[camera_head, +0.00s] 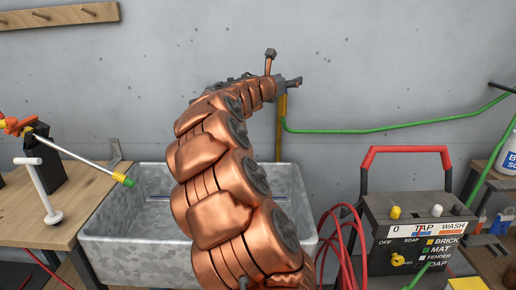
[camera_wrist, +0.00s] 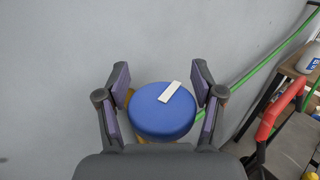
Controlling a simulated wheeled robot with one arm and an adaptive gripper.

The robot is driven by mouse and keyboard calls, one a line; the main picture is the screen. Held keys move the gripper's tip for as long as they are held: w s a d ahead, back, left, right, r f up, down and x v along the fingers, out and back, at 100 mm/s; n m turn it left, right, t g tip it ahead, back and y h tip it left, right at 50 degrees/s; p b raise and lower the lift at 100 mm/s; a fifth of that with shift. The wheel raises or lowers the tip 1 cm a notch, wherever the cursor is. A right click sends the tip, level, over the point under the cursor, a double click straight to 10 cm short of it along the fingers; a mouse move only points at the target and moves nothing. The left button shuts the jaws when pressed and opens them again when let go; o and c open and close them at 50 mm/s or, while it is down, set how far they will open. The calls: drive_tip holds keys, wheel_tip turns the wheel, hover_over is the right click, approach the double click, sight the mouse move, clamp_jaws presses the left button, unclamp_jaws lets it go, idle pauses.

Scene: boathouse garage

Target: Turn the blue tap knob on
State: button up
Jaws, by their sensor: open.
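The blue tap knob (camera_wrist: 162,112) is a round disc with a white bar mark on its face, slanting up to the right. It sits between the two fingers of my gripper (camera_wrist: 161,90) in the wrist view. The fingers are open, one on each side of the knob; I cannot tell whether they touch it. In the head view my gripper (camera_head: 291,82) is at the wall above the sink, near the top of a brass pipe (camera_head: 279,125). The knob cannot be made out there, behind my copper-coloured arm.
A grey sink (camera_head: 130,240) stands below my arm. A green hose (camera_head: 390,130) runs along the wall to the right. A machine with a red handle (camera_head: 405,150) and a labelled panel stands right of the sink. A wooden bench (camera_head: 60,225) is at left.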

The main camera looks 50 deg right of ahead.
drive_tip(key=shift+s+a+m+g+p, duration=0.15)
drive_tip(key=shift+m+g, duration=0.35)
drive_tip(key=shift+g, duration=0.25)
drive_tip(key=shift+s+d+m+g+p, duration=0.15)
drive_tip(key=shift+m+g, duration=0.35)
drive_tip(key=shift+g, duration=0.25)
drive_tip(key=a, duration=0.9)
drive_tip(key=s+a+f+m+y+p, duration=0.3)
drive_tip(key=s+a+f+m+y, duration=0.1)
drive_tip(key=a, duration=0.6)
drive_tip(key=s+a+f+m+y+p, duration=0.4)
drive_tip(key=s+a+f+m+y, duration=0.1)
drive_tip(key=a, duration=0.5)
drive_tip(key=s+f+m, duration=0.1)
drive_tip(key=s+m, duration=0.1)
drive_tip(key=m, duration=0.1)
drive_tip(key=shift+a+f, duration=0.25)
drive_tip(key=shift+a, duration=0.1)
